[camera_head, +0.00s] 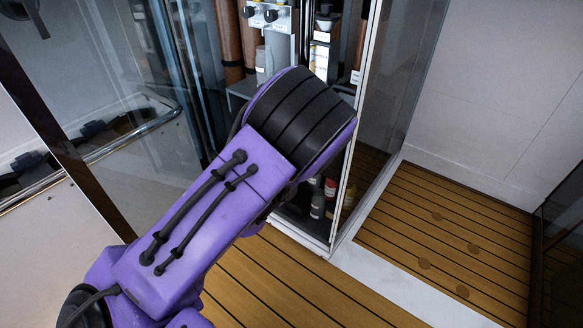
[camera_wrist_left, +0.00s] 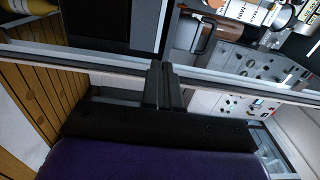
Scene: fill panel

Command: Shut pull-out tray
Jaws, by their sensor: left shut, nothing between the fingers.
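My left arm crosses the head view from the lower left and ends at the tall open cabinet (camera_head: 334,243); its own bulk hides the left gripper there. In the left wrist view the left gripper (camera_wrist_left: 165,85) is shut and empty. Its fingertips overlap a pale horizontal rail (camera_wrist_left: 80,58) that spans the picture; I cannot tell if they touch it. The rail may be the front edge of the pull-out tray, but this is not certain. In the head view a grey shelf-like surface (camera_head: 240,88) shows partly behind my arm. My right gripper is not in view.
Bottles (camera_head: 317,204) stand low in the cabinet. A white panel with black knobs (camera_head: 268,17) is higher up. A glass pane (camera_head: 388,95) borders the cabinet on the right. The slatted wood floor (camera_head: 450,225) at the right is clear. A metal rail (camera_head: 100,130) runs at the left.

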